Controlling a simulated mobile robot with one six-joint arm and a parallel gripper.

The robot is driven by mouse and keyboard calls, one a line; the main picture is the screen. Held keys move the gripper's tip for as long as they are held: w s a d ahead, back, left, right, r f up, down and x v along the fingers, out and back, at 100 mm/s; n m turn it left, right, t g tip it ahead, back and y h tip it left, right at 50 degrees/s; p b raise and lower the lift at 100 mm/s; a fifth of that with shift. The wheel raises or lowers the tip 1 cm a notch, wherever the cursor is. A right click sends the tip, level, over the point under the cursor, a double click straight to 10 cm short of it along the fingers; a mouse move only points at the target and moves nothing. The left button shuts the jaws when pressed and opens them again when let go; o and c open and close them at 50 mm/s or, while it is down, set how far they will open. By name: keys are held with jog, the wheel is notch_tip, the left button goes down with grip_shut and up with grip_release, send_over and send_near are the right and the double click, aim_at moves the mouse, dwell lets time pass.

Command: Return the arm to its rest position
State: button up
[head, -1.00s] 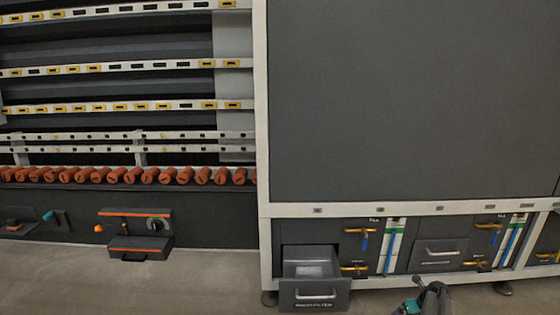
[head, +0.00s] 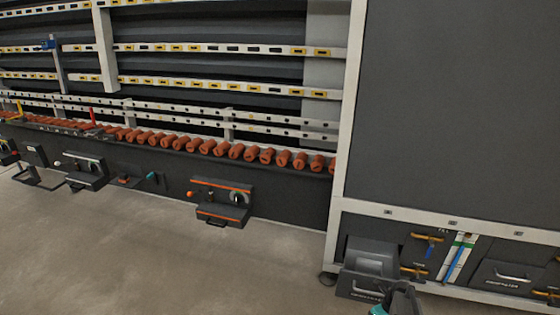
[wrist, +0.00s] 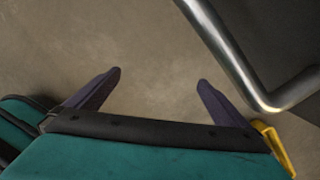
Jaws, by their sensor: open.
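My gripper (wrist: 159,78) is open and empty in the wrist view. Its two dark fingers stand wide apart over bare floor. A bent metal bar (wrist: 232,62), which looks like a drawer handle, lies to the right of the fingers, apart from them. In the head view, a teal and dark part of my arm (head: 399,300) shows at the bottom edge, in front of the pulled-out drawer (head: 372,257) of the washer cabinet. The fingers cannot be made out there.
The tall grey washer panel (head: 460,110) fills the right side. A closed drawer (head: 508,275) and yellow-handled valves (head: 428,238) sit below it. A dark control box (head: 222,203) and a row of orange rollers (head: 220,149) line the left. The floor (head: 130,250) at left is clear.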

jog(key=s+a+r+n+g+p, duration=0.2)
jog(key=s+a+r+n+p, duration=0.25)
jog(key=a, duration=0.45)
jog(key=s+a+r+n+g+p, duration=0.1)
jog(key=s+a+r+n+p, duration=0.1)
jog(key=s+a+n+p, duration=0.45)
jog(key=s+a+r+n+g+h+p, duration=0.1)
jog(key=s+a+r+n+g, duration=0.1)
jog(key=s+n, duration=0.7)
jog(key=s+a+r+n+g+h+p, duration=0.1)
jog(key=s+a+r+n, duration=0.3)
jog(key=s+n, duration=0.6)
jog(key=shift+r+n+g, duration=0.4)
jog(key=shift+r+n, duration=0.3)
jog(key=shift+r, duration=0.1)
jog(key=shift+a, duration=0.1)
